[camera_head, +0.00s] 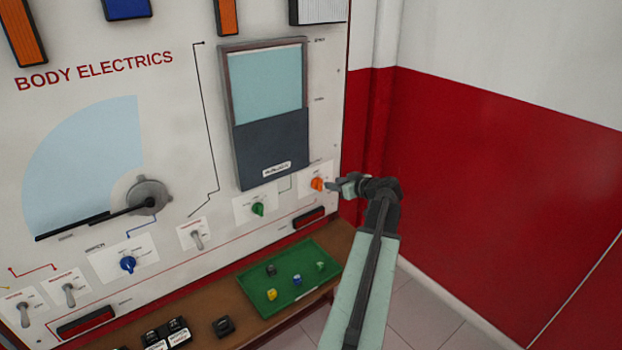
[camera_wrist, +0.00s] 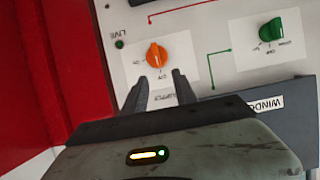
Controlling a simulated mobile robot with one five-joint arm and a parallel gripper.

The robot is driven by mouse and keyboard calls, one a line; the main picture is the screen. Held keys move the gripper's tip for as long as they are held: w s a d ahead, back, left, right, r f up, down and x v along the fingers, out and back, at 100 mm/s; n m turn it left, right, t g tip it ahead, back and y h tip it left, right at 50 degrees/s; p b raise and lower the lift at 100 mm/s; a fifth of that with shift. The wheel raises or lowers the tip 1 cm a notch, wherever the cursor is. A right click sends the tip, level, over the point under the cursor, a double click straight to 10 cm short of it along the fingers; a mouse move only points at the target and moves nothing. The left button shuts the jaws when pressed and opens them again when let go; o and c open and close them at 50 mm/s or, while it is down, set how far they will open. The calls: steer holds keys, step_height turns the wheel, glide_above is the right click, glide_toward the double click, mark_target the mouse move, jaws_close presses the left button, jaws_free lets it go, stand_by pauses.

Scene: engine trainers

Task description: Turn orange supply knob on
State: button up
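The orange supply knob (camera_head: 317,184) is on a white label plate at the lower right of the panel. In the wrist view the orange knob (camera_wrist: 156,55) shows beyond my fingertips, with small lettering around it. My gripper (camera_head: 334,184) is just to the right of the knob in the head view. In the wrist view my gripper (camera_wrist: 161,76) has its two fingers apart with a gap between them, and the knob is in line with that gap. The fingers look empty. I cannot tell whether the tips touch the knob.
A green knob (camera_head: 258,209) is left of the orange one, and it also shows in the wrist view (camera_wrist: 271,29). A blue knob (camera_head: 127,264) and toggle switches are further left. A green tray (camera_head: 258,296) with small parts sits below. A red wall (camera_head: 480,170) stands right.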

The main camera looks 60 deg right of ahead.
mark_target(321, 180)
steer(key=b+x, duration=0.3)
steer(key=x, duration=0.5)
steer(key=shift+d+r, duration=0.1)
steer(key=shift+d, duration=0.1)
steer(key=shift+s+r, duration=0.1)
jaws_close()
